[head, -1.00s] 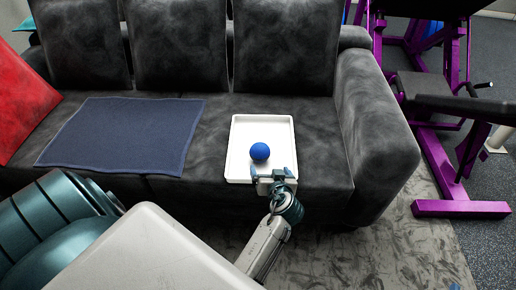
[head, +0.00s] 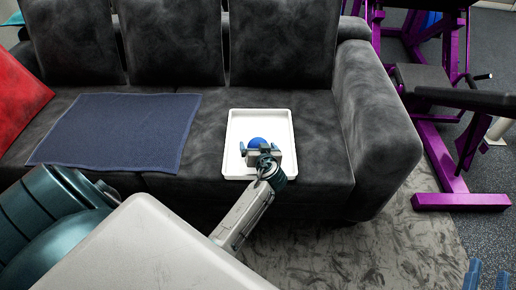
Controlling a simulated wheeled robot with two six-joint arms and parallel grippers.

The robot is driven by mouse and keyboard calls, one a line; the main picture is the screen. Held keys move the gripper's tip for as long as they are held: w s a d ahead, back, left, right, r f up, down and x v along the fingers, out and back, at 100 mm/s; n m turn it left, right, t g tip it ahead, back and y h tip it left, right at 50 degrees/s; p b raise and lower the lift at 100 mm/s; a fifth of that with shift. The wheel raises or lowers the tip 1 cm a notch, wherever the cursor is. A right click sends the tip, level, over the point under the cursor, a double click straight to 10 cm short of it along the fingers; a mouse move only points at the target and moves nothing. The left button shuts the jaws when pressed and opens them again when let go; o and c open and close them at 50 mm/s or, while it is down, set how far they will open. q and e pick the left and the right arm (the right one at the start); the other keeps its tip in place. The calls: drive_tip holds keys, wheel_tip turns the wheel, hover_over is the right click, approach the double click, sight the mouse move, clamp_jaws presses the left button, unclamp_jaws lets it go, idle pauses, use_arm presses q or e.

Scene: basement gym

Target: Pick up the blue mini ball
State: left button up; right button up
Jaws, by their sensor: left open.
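The blue mini ball (head: 255,141) rests in a white tray (head: 284,118) on the sofa seat. My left gripper (head: 258,149) is over the near part of the tray. It is open, with its blue fingertips on the left and right of the ball. The gripper body hides the ball's lower near part, and I cannot tell whether the fingers touch it. My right gripper (head: 487,276) shows only as two blue fingertips at the bottom right corner, set apart and empty, far from the ball.
The dark grey sofa (head: 200,180) has an armrest (head: 375,120) right of the tray. A blue-grey cloth (head: 115,130) lies left of the tray, and a red cushion (head: 15,95) is at the far left. A purple gym machine (head: 440,160) stands at right.

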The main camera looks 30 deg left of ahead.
use_arm(q)
drive_tip(key=shift+w+a+f, duration=0.15)
drive_tip(key=shift+w+a, duration=0.1)
drive_tip(key=shift+c, duration=0.4)
drive_tip(key=c, duration=0.9)
